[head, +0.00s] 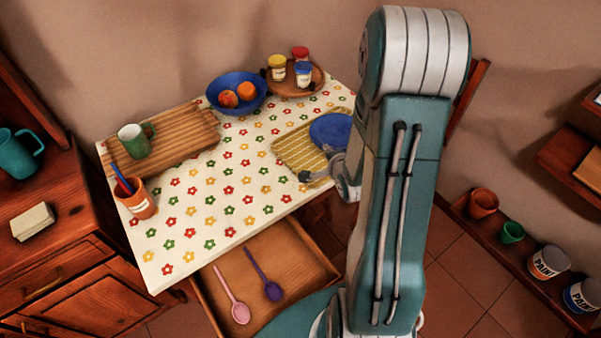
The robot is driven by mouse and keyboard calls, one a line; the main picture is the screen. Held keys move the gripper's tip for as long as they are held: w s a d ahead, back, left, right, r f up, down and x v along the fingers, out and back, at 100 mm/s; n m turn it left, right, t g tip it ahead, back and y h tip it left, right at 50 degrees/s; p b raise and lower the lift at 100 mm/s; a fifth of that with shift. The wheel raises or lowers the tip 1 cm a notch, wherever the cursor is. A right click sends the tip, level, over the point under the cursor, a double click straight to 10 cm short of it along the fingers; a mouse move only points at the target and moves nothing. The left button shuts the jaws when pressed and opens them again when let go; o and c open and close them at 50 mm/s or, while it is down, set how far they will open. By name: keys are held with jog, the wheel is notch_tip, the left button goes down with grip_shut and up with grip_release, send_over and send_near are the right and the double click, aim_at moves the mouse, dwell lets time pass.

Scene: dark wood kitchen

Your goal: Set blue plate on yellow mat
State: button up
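The blue plate (329,128) lies on the right part of the yellow mat (292,152), on the flowered tablecloth. The plate's right side is partly hidden by my arm. My gripper (316,163) is just in front of the plate, over the mat's front right part. Its two fingers look spread apart, with nothing seen between them. The upper finger is close to the plate's near edge; I cannot tell whether it touches. The gripper's base is partly hidden behind my arm.
Behind the mat are a blue bowl (255,102) with fruit and a round wooden tray (312,88) with several jars. An open drawer (300,250) juts out in front, holding two spoons.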

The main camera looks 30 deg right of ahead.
jog(key=s+a+r+n+g, duration=0.2)
jog(key=a+r+n, duration=0.3)
jog(key=r, duration=0.2)
jog(key=s+a+r+n+g, duration=0.1)
jog(key=s+a+r+n, duration=0.1)
jog(key=a+r+n, duration=0.45)
jog(key=s+a+r+n+g+y, duration=0.1)
jog(key=s+a+r+n, duration=0.2)
jog(key=s, duration=0.4)
jog(key=s+a+r+n+g+y, duration=0.1)
jog(key=s+a+r+n+g, duration=0.1)
jog(key=s+a+r+n, duration=0.2)
jog(key=s+r, duration=0.2)
jog(key=s, duration=0.1)
jog(key=shift+s+a+r+y, duration=0.2)
jog(key=shift+a+r+y, duration=0.05)
jog(key=shift+a+y, duration=0.15)
